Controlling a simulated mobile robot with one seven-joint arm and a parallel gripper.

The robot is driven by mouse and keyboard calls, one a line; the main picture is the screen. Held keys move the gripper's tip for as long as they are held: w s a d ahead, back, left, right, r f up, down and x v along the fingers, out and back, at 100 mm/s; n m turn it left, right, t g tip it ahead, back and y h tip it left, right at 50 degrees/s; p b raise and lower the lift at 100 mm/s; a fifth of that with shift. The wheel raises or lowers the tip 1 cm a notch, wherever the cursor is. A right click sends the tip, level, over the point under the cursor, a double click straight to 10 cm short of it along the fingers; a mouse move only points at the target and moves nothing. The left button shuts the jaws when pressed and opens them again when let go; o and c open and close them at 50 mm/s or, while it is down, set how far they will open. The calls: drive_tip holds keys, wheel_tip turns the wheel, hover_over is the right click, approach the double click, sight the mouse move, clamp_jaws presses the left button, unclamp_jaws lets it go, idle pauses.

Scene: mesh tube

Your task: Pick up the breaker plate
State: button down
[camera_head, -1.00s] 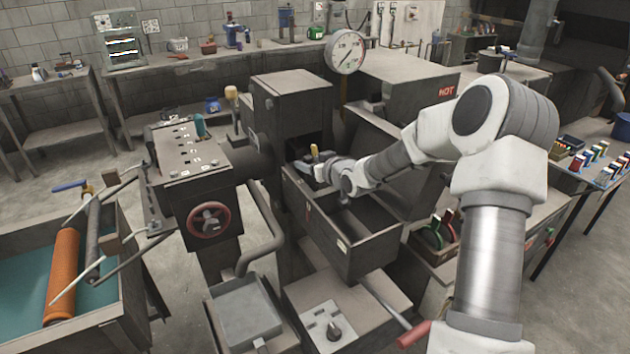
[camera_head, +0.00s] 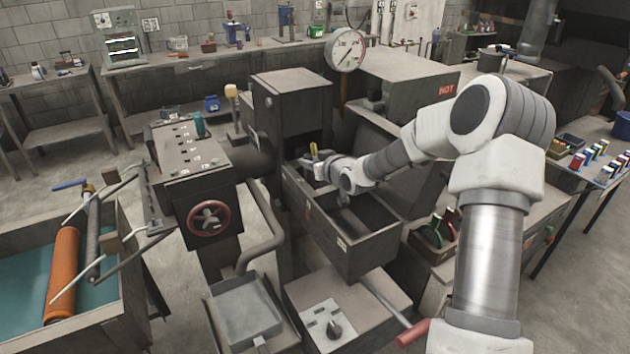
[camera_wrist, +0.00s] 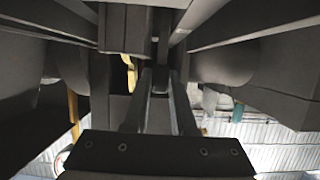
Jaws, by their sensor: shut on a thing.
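My gripper (camera_head: 312,166) is at the far end of an open grey box (camera_head: 349,254), beside the tall dark housing of the machine. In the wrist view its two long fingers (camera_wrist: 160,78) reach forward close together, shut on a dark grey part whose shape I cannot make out. I cannot clearly pick out the breaker plate in either view; the fingers and the dark housing hide the spot. A small yellow upright piece (camera_head: 313,151) shows right at the gripper in the head view.
The dark housing (camera_head: 290,105) stands close behind the gripper. A control box with a red handwheel (camera_head: 209,219) is to the left, and a block marked HOT (camera_head: 410,85) is behind right. In the wrist view, dark walls crowd both sides of the fingers.

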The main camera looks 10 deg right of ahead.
idle(0.8)
drive_tip(key=shift+w+r, duration=0.1)
drive_tip(key=shift+r, duration=0.1)
